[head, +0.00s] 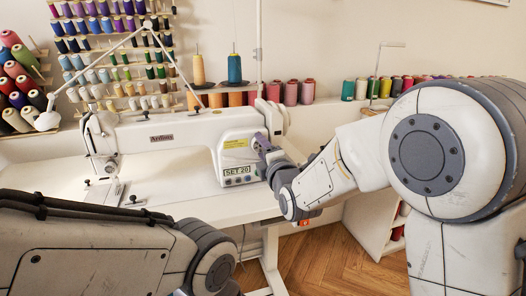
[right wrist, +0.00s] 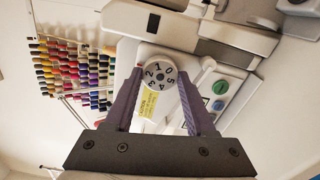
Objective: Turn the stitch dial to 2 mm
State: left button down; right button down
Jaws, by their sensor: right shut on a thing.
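The white sewing machine (head: 180,145) stands on its table in the head view. The stitch dial (right wrist: 158,74) is a round grey-white knob with digits around its face, seen in the right wrist view. The 1 and 0 are toward the top of that picture, the 2 and 3 to the left. Which digit meets a mark I cannot tell. My right gripper (right wrist: 158,84) has its purple fingers on either side of the dial, shut on it. In the head view the right gripper (head: 262,142) covers the dial. My left gripper is out of view.
A small panel reading "SET 20" (head: 237,170) sits below the dial, with buttons (right wrist: 219,87) nearby. A yellow label (head: 236,143) is beside the dial. Thread spools (head: 110,50) fill the wall rack. The white table (head: 180,200) is clear in front of the machine.

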jog(key=shift+f+n, duration=0.1)
jog(key=shift+n, duration=0.5)
jog(key=c, duration=0.5)
grip_release()
jog(key=shift+s, duration=0.1)
jog(key=v, duration=1)
jog(key=shift+s, duration=0.15)
